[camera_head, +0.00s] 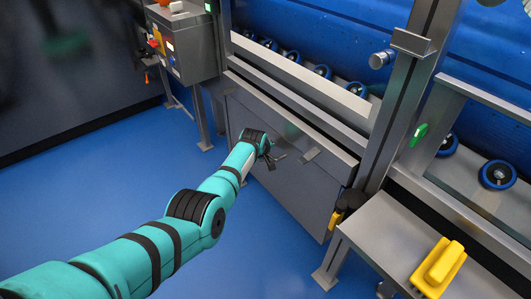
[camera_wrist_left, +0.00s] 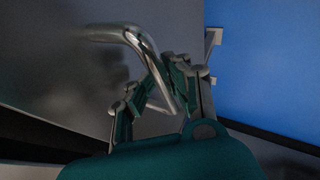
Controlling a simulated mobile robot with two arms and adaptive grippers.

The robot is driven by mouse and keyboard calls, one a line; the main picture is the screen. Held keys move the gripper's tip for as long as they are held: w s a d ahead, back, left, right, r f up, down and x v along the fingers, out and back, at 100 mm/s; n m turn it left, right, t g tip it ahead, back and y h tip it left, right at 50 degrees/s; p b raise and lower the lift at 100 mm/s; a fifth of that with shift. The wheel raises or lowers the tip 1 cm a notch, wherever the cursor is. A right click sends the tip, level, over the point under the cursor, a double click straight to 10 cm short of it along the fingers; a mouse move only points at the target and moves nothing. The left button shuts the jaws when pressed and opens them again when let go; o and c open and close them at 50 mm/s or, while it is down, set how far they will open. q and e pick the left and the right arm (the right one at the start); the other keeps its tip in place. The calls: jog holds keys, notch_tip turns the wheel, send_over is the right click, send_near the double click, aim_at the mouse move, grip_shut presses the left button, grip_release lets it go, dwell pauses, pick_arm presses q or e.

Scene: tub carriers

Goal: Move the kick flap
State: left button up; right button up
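The kick flap (camera_head: 290,175) is the broad grey metal panel low under the conveyor in the head view. It hangs upright or nearly so. In the left wrist view, the grey panel (camera_wrist_left: 50,70) fills the left side and carries a bent shiny tube handle (camera_wrist_left: 110,33). My left gripper (camera_head: 275,160) is at the panel's face in the head view. In the left wrist view its two fingers (camera_wrist_left: 168,75) lie on either side of the handle bar and narrow closely onto it. The exact contact is partly hidden. My right gripper is not in view.
A grey control box (camera_head: 183,45) stands at the upper left. A steel post (camera_head: 405,100) rises right of the panel. A yellow block (camera_head: 438,268) lies on a grey ledge (camera_head: 385,235) at the lower right. The blue floor (camera_head: 80,200) before the panel is clear.

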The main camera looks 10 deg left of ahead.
pick_arm(q)
jog(key=o, duration=0.4)
jog(key=shift+w+r, duration=0.15)
jog(key=shift+r, duration=0.3)
jog(key=shift+o, duration=0.5)
jog(key=shift+f, duration=0.15)
jog(key=shift+s+f, duration=0.1)
jog(key=shift+s, duration=0.1)
jog(key=v, duration=1.2)
